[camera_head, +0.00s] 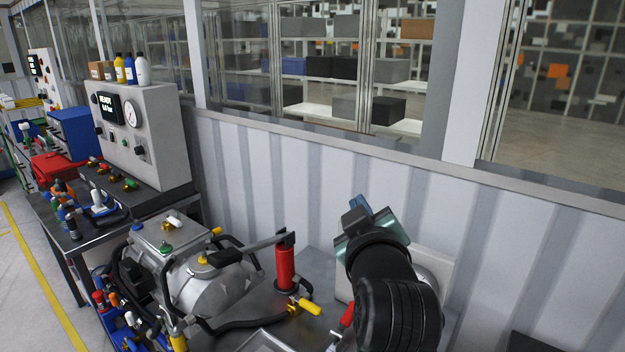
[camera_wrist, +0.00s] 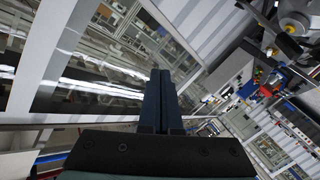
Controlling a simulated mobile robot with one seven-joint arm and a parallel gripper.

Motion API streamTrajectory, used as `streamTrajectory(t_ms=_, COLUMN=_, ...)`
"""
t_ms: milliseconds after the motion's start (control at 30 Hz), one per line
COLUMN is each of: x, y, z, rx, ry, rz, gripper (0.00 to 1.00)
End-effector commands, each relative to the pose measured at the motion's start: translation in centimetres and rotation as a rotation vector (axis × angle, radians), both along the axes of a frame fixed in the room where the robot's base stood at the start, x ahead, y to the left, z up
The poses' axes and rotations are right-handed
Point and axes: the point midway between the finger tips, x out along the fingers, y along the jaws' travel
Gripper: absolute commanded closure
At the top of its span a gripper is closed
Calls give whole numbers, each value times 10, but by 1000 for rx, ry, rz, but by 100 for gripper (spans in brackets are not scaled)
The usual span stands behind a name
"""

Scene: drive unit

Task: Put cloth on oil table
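I cannot make out a cloth in either view. My gripper (camera_head: 358,204) is raised in front of the wall, right of the metal drive unit (camera_head: 205,285). In the wrist view its two dark blue fingers (camera_wrist: 162,74) lie side by side, shut, with nothing seen between them. A metal workbench (camera_head: 325,268) carries the drive unit, a red cylinder (camera_head: 285,265) and hoses. A dark table (camera_head: 150,204) at the left carries a grey gauge panel (camera_head: 160,157). Neither table is clearly marked as the oil table.
Bottles (camera_head: 142,72) and small boxes stand on the gauge panel. A red case (camera_head: 55,166) and a blue box (camera_head: 75,133) are farther left. A ribbed wall (camera_head: 300,185) with windows runs behind the benches. Floor with a yellow line (camera_head: 45,285) is clear at left.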

Motion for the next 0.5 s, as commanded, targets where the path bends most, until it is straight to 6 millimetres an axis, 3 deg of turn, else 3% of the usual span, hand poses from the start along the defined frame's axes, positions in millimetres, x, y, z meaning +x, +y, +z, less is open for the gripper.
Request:
streamTrajectory(t_ms=33, x=-14, y=12, z=32, rx=53, ry=-114, rz=-4, gripper=100)
streamTrajectory(t_ms=100, x=-38, y=25, z=78, rx=142, ry=-267, rz=-1, gripper=100)
streamTrajectory(t_ms=233, x=-99, y=47, z=152, rx=313, ry=-534, rz=49, gripper=100)
streamTrajectory(t_ms=400, x=-175, y=64, z=211, rx=490, ry=-782, rz=148, gripper=100)
streamTrajectory(t_ms=500, x=-204, y=68, z=227, rx=553, ry=-863, rz=193, gripper=100)
